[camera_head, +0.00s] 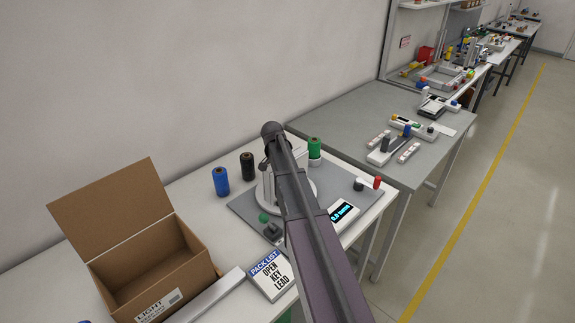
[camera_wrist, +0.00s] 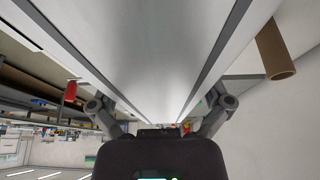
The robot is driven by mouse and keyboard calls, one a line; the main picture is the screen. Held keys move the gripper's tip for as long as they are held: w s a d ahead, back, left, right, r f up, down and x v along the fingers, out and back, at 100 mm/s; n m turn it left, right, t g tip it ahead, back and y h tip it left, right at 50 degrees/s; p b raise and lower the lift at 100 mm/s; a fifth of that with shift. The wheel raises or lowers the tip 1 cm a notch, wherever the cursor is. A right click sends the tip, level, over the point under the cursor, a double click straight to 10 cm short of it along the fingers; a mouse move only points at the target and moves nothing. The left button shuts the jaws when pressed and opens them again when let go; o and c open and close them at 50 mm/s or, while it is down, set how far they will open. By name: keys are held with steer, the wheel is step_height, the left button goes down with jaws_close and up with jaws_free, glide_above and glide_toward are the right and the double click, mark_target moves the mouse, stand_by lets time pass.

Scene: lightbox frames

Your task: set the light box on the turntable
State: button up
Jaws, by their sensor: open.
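The round, pale turntable (camera_head: 312,191) lies on a grey mat on the white table in the head view, partly covered by my arm. A pale upright thing, probably the light box (camera_head: 268,186), stands at the turntable, mostly hidden behind my arm. In the wrist view a broad white panel with dark edges, likely the light box (camera_wrist: 155,50), fills the middle. My gripper (camera_wrist: 158,103) is open, with one finger on each side of this panel. Contact between fingers and panel cannot be told. The head view does not show the fingers clearly.
Blue (camera_head: 221,181) and black (camera_head: 247,166) spools stand left of the turntable, a green spool (camera_head: 314,147) behind it. An open cardboard box (camera_head: 150,265) is at front left, beside a pack list card (camera_head: 270,275). A display (camera_head: 343,215) and red cylinder (camera_head: 377,182) are right.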

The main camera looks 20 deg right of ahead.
steer(key=shift+r, duration=0.2)
steer(key=p+v, duration=1.1)
steer(key=v, duration=0.1)
stand_by(0.7)
stand_by(0.6)
steer(key=s+a+n+y, duration=0.2)
steer(key=s+a+n, duration=0.5)
steer(key=s, duration=0.5)
steer(key=s+a+f+n+g+y, duration=0.1)
steer(key=s+a+n+y, duration=0.1)
steer(key=s+a+n, duration=0.5)
steer(key=s+a, duration=0.4)
steer(key=s, duration=0.1)
steer(key=shift+s+a+f+g, duration=0.2)
steer(key=shift+a+f+g, duration=0.05)
steer(key=shift+a+g, duration=0.05)
